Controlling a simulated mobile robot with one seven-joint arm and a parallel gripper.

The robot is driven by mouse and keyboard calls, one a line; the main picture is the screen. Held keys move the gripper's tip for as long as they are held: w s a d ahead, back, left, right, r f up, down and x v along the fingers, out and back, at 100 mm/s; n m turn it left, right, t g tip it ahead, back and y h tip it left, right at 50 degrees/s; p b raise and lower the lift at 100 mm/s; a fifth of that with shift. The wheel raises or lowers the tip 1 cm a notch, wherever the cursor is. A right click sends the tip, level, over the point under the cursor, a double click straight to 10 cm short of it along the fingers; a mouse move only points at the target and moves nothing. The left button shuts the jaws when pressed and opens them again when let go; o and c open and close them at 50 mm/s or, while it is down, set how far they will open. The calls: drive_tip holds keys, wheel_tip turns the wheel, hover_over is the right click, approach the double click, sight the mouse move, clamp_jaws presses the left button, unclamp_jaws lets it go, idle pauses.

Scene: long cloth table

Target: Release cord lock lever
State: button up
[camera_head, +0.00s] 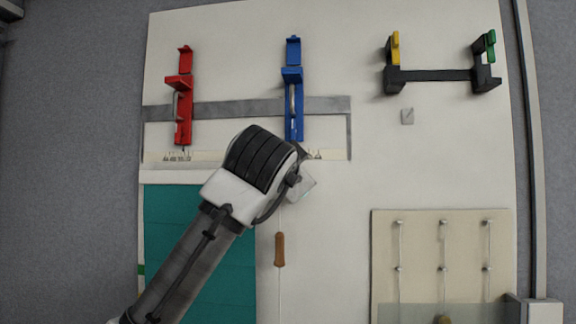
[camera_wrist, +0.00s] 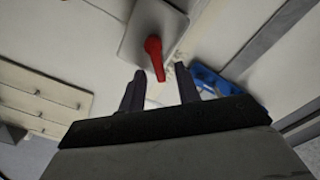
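A red lever (camera_wrist: 154,56) stands on a pale square plate (camera_wrist: 138,35) in the wrist view. My gripper (camera_wrist: 161,80) is open, and its two dark fingers point toward the lever. In the head view, my wrist hides most of the plate (camera_head: 306,189) and the lever. A thin cord with a brown handle (camera_head: 280,249) hangs below it.
A red clamp (camera_head: 184,100) and a blue clamp (camera_head: 293,75) sit on a grey strip above. The blue clamp also shows beside the right finger (camera_wrist: 212,82). A black bracket (camera_head: 435,75) is upper right. A pegged beige board (camera_head: 386,225) is lower right. A teal panel (camera_head: 165,225) is lower left.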

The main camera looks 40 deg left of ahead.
clamp_jaws()
drive_tip(key=shift+w+d+f+m, duration=0.15)
drive_tip(key=shift+f+m, duration=0.2)
drive_tip(key=shift+m, duration=0.8)
drive_tip(key=shift+d+f+m, duration=0.15)
drive_tip(key=shift+f+m, duration=0.15)
drive_tip(key=shift+m, duration=0.85)
unclamp_jaws()
